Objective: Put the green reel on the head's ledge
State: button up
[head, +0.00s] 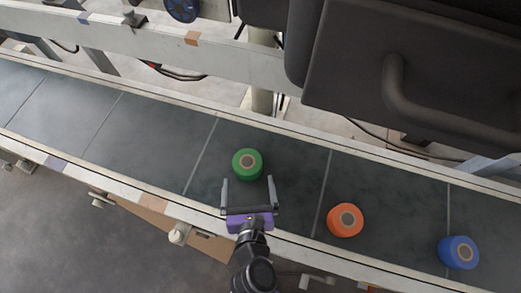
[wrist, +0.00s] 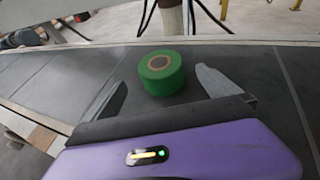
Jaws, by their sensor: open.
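The green reel (head: 247,164) stands upright on the dark conveyor belt, its hollow core facing up. My gripper (head: 248,184) is open and empty on the near side of the reel, with its two fingers pointing toward it. In the wrist view the green reel (wrist: 161,73) shows just beyond and between the fingertips (wrist: 163,85), apart from both. The dark head (head: 420,70) with a curved handle hangs over the far side of the belt at the upper right. I cannot make out its ledge for certain.
An orange reel (head: 345,220) and a blue reel (head: 459,252) stand on the belt to the right. Pale rails (head: 300,133) edge the belt. The belt (head: 130,135) left of the green reel is clear.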

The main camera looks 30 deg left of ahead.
jog(key=d+m, duration=0.2)
jog(key=d, duration=0.1)
jog(key=d+m, duration=0.2)
jog(key=d, duration=0.1)
jog(key=s+d+m+h, duration=0.1)
jog(key=d+m, duration=0.2)
jog(key=d, duration=0.1)
jog(key=shift+f, duration=0.4)
jog(key=s+d+r+m+h, duration=0.1)
jog(key=s+d+r+m, duration=0.1)
jog(key=d+m, duration=0.4)
jog(key=s+d+r+m, duration=0.2)
jog(key=d+m, duration=0.4)
jog(key=s+d+r+m+t+h, duration=0.2)
jog(key=d+r+m, duration=0.4)
jog(key=m, duration=0.6)
jog(key=s+d+r+m+t+h, duration=0.2)
jog(key=s+d+r+m+h, duration=0.2)
jog(key=s+d+r+m, duration=0.3)
notch_tip(320, 180, up, 3)
jog(key=m, duration=0.5)
jog(key=shift+s, duration=0.2)
jog(key=shift+d, duration=0.1)
